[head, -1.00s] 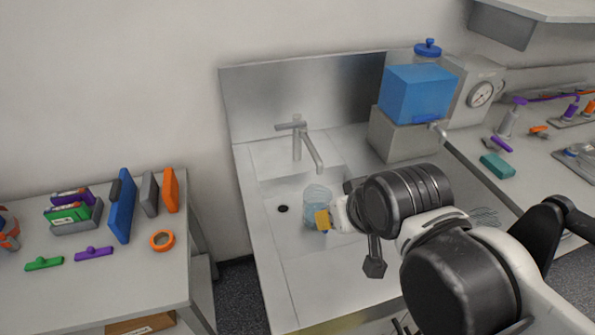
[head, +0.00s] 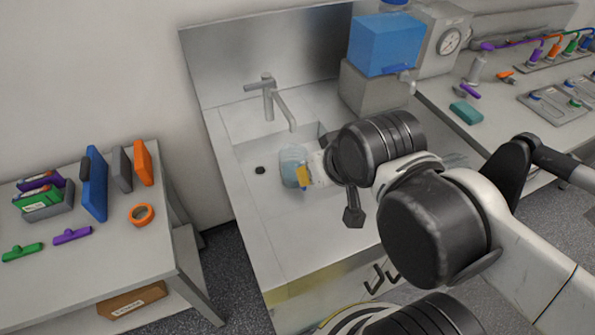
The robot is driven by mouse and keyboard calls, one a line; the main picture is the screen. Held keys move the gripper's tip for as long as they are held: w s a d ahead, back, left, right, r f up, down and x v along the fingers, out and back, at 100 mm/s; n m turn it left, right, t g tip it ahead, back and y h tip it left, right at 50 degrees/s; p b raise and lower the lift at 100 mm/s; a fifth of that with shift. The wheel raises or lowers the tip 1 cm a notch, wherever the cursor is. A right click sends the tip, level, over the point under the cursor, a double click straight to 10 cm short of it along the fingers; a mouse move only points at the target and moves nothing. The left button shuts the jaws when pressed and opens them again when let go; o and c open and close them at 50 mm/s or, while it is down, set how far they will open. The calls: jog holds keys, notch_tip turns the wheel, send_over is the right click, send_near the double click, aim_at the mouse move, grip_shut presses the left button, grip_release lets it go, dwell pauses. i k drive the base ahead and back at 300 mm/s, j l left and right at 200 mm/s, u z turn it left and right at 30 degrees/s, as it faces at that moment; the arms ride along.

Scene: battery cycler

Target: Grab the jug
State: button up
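The jug is a pale blue, see-through vessel (head: 293,158) in or just over the sink basin, right of the drain. A yellow-orange piece (head: 304,177) shows at its lower right side; I cannot tell whether it belongs to the jug or to my gripper. My gripper (head: 316,168) reaches in from the right, right up against the jug. Its fingers are mostly hidden by my dark wrist, so whether they are closed does not show. The jug's right side is partly hidden. It looks upright; whether it touches the basin floor cannot be told.
A steel tap (head: 270,98) stands behind the basin. A blue tank (head: 385,45) with a spout sits on a grey block (head: 375,88) at the back right. A side table (head: 110,262) with coloured items stands left, past a floor gap. A teal block (head: 466,112) lies on the right bench.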

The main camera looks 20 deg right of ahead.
aim_at(292, 156)
jog(key=j+z, duration=0.4)
jog(key=k+j+z, duration=0.15)
jog(key=j+z, duration=0.3)
jog(key=k+j+z, duration=0.15)
jog(key=j+z, duration=0.25)
jog(key=k+j+z, duration=0.25)
jog(key=j+z, duration=0.2)
jog(key=i+j+z, duration=0.25)
jog(key=j, duration=0.2)
jog(key=j+z, duration=0.25)
jog(key=j, duration=0.2)
